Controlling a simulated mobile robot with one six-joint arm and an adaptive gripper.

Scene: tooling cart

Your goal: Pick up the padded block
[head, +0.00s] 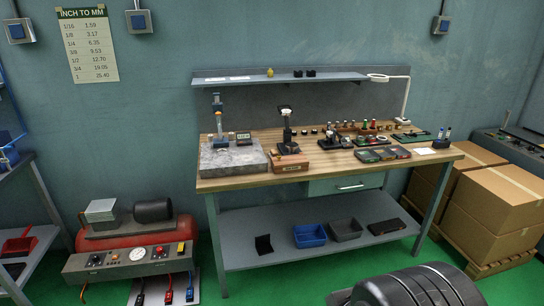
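I cannot pick out a padded block for certain in the head view. A wooden workbench (240,182) stands against the back wall with many small items on it. A brown block-like box (289,163) with a small label sits at its front edge, just right of a grey stone slab (232,157). A dark upright device stands at this box; whether it rests on it is unclear. A small black angular piece (263,245) sits on the bench's lower shelf (240,258). My gripper is not in view.
A blue bin (309,236) and a grey bin (345,230) stand on the lower shelf. Cardboard boxes (498,207) are stacked on a pallet at right. A red compressor (130,236) is at left. A large dark ribbed form (420,287) fills the bottom right. Green floor shows below the bench.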

